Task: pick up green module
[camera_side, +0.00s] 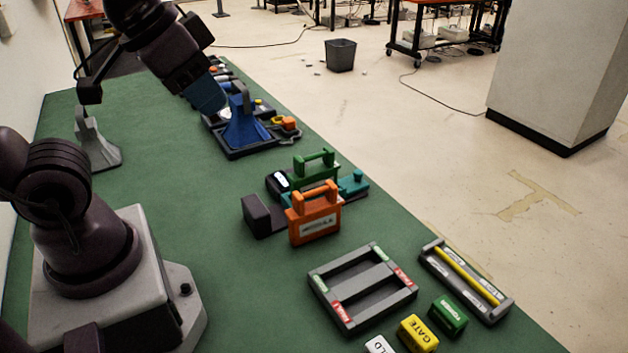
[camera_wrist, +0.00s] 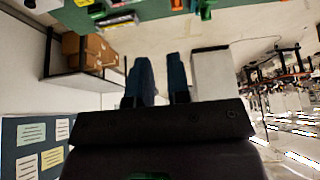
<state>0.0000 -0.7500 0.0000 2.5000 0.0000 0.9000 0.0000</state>
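The green module (camera_side: 315,165), with a handle on top, stands upright on the green table just behind an orange module (camera_side: 315,215) of similar shape. The orange one hides its lower front. My gripper (camera_side: 207,97) is in the air to the upper left of the green module, well apart from it. In the wrist view, the two dark blue fingers of my gripper (camera_wrist: 161,78) stand apart with nothing between them. Some small green and orange parts show at that view's top edge, too small to tell apart.
A grey frame (camera_side: 362,290) with two slots lies in front of the modules. Yellow (camera_side: 417,334) and green (camera_side: 447,315) labelled blocks and a grey tray (camera_side: 431,252) with a yellow bar are to its right. A blue stand (camera_side: 244,128) is behind the modules. The table's left middle is clear.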

